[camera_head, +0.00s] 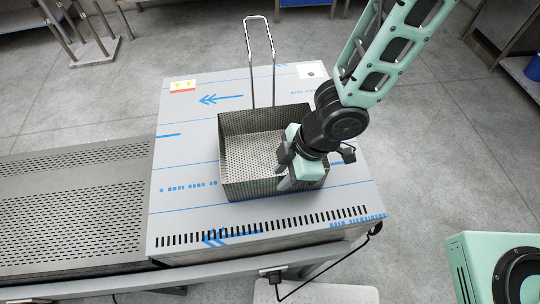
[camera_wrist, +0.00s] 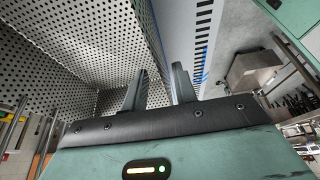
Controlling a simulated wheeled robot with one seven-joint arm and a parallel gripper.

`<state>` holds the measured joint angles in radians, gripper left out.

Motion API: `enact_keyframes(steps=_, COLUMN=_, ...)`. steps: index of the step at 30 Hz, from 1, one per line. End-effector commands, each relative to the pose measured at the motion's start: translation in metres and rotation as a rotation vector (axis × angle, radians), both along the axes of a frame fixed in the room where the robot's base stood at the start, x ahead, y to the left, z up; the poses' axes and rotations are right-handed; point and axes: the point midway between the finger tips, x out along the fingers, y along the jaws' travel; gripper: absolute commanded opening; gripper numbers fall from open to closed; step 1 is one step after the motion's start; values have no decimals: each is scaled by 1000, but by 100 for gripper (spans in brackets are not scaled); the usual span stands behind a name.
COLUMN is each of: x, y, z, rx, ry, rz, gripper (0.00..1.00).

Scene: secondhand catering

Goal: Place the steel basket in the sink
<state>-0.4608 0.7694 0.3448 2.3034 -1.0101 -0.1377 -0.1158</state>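The steel basket (camera_head: 240,184) is a perforated, open-topped box standing on a steel worktop (camera_head: 185,215) in the head view. Its long wire handle (camera_head: 249,62) rises from the far side. My gripper (camera_head: 285,172) is low at the basket's front wall, right of its middle. In the wrist view my gripper (camera_wrist: 160,88) has its fingers apart, one on each side of the perforated basket wall (camera_wrist: 135,40). A gap shows between the fingers; whether either touches the wall is unclear. I cannot make out a sink for certain in either view.
A slotted, perforated steel surface (camera_head: 70,215) adjoins the worktop on the left. A black cable (camera_head: 330,262) hangs at the worktop's front right. A steel box-like fixture (camera_wrist: 252,70) shows in the wrist view. Grey floor (camera_head: 440,150) is open to the right.

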Motion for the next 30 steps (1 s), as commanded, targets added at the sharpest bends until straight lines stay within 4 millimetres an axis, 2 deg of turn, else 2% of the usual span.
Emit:
enact_keyframes(steps=9, x=-6, y=14, z=-33, rx=-1, ry=1, rz=3, gripper=28)
enact_keyframes(steps=18, x=-6, y=14, z=-36, rx=-1, ry=1, rz=0, gripper=28)
enact_keyframes(steps=19, x=-6, y=15, z=-36, rx=-1, ry=1, rz=0, gripper=23)
enact_keyframes(steps=21, x=-6, y=15, z=-36, rx=-1, ry=1, rz=0, gripper=3)
enact_keyframes(steps=22, x=-6, y=15, z=-36, rx=-1, ry=1, rz=0, gripper=0)
enact_keyframes(steps=30, x=-6, y=15, z=-36, rx=-1, ry=1, rz=0, gripper=0)
